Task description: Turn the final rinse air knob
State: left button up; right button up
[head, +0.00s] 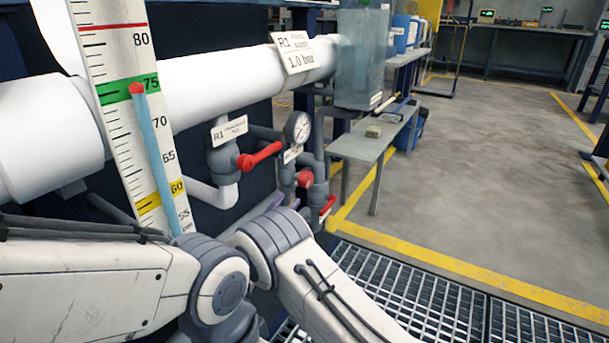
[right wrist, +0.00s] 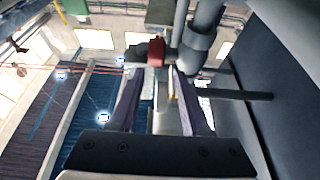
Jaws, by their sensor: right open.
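A round red knob (head: 304,179) sits on the pipework below a pressure gauge (head: 298,127), under a sign reading R1 and 1.0 bar (head: 300,55). In the right wrist view, a red knob (right wrist: 155,52) shows just beyond the fingertips, roughly between them. My right gripper (right wrist: 155,72) is open, its two purple fingers apart with nothing held. In the head view, my right gripper (head: 289,204) is mostly hidden behind my arm, just below and left of the round knob. I cannot tell whether a finger touches it. My left gripper is not in view.
A red lever (head: 260,155) on a labelled valve is to the left, and another red handle (head: 327,206) is lower right. A level scale (head: 118,100) and thick white pipe (head: 215,75) stand close by. A bench (head: 365,147) is beyond; the floor to the right is open.

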aim_at(301, 182)
jog(key=b+x, duration=0.2)
jog(key=x, duration=0.2)
jog(key=b+x, duration=0.2)
jog(key=x, duration=0.3)
jog(key=shift+s+d+f, duration=0.1)
jog(key=shift+d+f, duration=0.1)
jog(key=shift+d, duration=0.15)
jog(key=shift+w+d+r+b, duration=0.2)
jog(key=shift+w+r+b, duration=0.15)
grip_shut()
jog(key=shift+r+p, duration=0.1)
jog(key=shift+p, duration=0.25)
jog(key=g+y+p, duration=0.1)
jog(key=p, duration=0.3)
jog(key=g+y+p, duration=0.1)
jog(key=p, duration=0.4)
jog(key=shift+r+g+p, duration=0.25)
jog(key=shift+g+p, duration=0.05)
jog(key=shift+g, duration=0.1)
jog(key=shift+f+g+p, duration=0.25)
jog(key=shift+g+p, duration=0.05)
jog(key=shift+p, duration=0.35)
jog(key=shift+f+y, duration=0.15)
jog(key=shift+y, duration=0.15)
